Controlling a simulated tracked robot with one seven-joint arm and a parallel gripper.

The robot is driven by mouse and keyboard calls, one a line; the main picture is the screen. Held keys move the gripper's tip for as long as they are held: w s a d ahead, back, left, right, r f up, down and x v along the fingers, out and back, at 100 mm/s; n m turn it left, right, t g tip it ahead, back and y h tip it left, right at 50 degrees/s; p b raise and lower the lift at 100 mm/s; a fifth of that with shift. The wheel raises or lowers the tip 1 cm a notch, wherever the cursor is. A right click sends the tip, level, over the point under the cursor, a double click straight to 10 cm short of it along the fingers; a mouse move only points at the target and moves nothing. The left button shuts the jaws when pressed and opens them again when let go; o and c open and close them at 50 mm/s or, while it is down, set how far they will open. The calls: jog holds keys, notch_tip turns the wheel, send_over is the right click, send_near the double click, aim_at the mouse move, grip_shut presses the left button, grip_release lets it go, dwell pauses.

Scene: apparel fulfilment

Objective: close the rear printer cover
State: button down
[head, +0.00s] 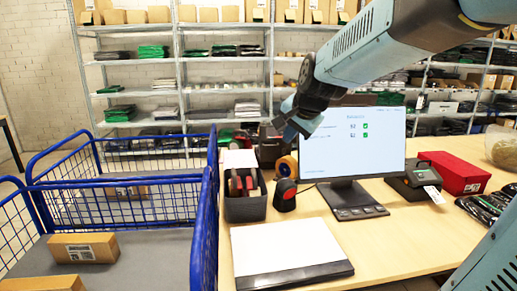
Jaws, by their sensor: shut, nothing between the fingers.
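A black label printer (408,186) stands on the desk right of the monitor, with a white label (435,194) sticking out of its front. A dark boxy device (270,150) stands at the back left of the desk, beside my gripper in the picture. It may be the rear printer. It is small and partly covered, so I cannot tell how its cover stands. My gripper (291,131) is shut and empty, in front of the monitor's upper left edge in the picture, pointing down and left. I cannot tell whether it touches the device.
The monitor (350,143) stands mid-desk. A black tool bin (245,205), red scanner (285,195), tape roll (287,167) and white-topped flat device (285,250) lie left of it. A red box (455,172) is right. A blue cart (205,225) borders the desk's left.

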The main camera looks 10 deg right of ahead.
jog(key=w+a+f+m+t, duration=0.1)
jog(key=w+f+m, duration=0.35)
jog(key=w, duration=0.85)
jog(key=w+a+f+m+t, duration=0.1)
jog(key=w+f+m+t, duration=0.1)
jog(key=w+m, duration=0.85)
jog(key=w+d+f+m, duration=0.2)
jog(key=w+f+m, duration=0.2)
jog(key=w, duration=0.6)
jog(key=w+d+f+m+h, duration=0.1)
jog(key=w+f+m, duration=0.3)
jog(key=w+f, duration=0.4)
jog(key=w+d+f+m, duration=0.4)
jog(key=w+f, duration=0.3)
jog(key=w, duration=0.6)
jog(key=shift+w+m+t+h, duration=0.15)
jog(key=shift+m+t+h, duration=0.15)
jog(key=shift+t+h, duration=0.1)
jog(key=shift+a, duration=0.1)
